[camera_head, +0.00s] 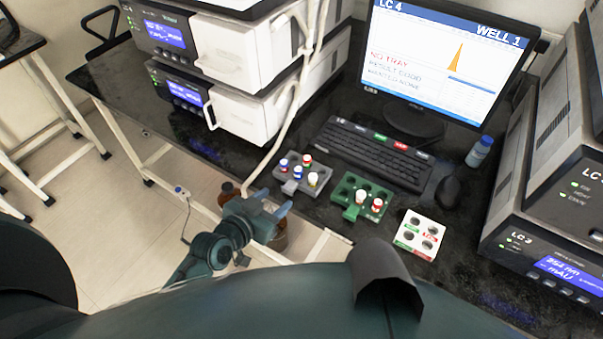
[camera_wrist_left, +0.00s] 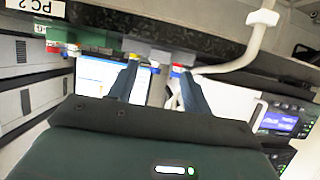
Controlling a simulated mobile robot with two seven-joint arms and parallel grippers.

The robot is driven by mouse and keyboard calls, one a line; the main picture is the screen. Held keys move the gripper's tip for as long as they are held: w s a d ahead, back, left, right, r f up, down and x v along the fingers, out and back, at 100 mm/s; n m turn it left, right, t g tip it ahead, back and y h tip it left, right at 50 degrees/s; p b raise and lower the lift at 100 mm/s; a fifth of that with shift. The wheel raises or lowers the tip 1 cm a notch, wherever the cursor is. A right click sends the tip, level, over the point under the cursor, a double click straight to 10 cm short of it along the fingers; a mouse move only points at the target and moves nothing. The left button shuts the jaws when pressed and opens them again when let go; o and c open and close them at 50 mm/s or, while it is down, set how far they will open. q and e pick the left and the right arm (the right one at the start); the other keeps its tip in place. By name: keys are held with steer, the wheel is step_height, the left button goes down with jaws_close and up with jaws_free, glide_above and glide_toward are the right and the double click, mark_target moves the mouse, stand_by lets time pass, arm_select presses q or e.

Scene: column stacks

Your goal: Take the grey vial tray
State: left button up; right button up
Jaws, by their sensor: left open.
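The grey vial tray (camera_head: 290,185) sits on the dark bench near its front edge and holds several vials with blue, red and yellowish caps. My left gripper (camera_head: 278,196) is open and empty, in front of and to the left of the tray, apart from it in the head view. In the left wrist view, the two fingers of the gripper (camera_wrist_left: 158,68) stand apart, and the grey tray (camera_wrist_left: 153,54) shows edge-on beyond the fingertips, between them. Its vials are partly hidden there. My right gripper is not in view.
A green tray (camera_head: 351,211) with red- and white-capped vials and a white tray (camera_head: 413,250) stand to the right. Behind are a keyboard (camera_head: 372,152), monitor (camera_head: 440,60) and mouse (camera_head: 448,191). Brown bottles (camera_head: 228,192) stand below.

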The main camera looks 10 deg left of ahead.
mark_target(286, 190)
arm_select(q)
steer(key=x, duration=0.5)
steer(key=shift+w, duration=0.2)
steer(key=shift+c, duration=0.6)
steer(key=c, duration=0.8)
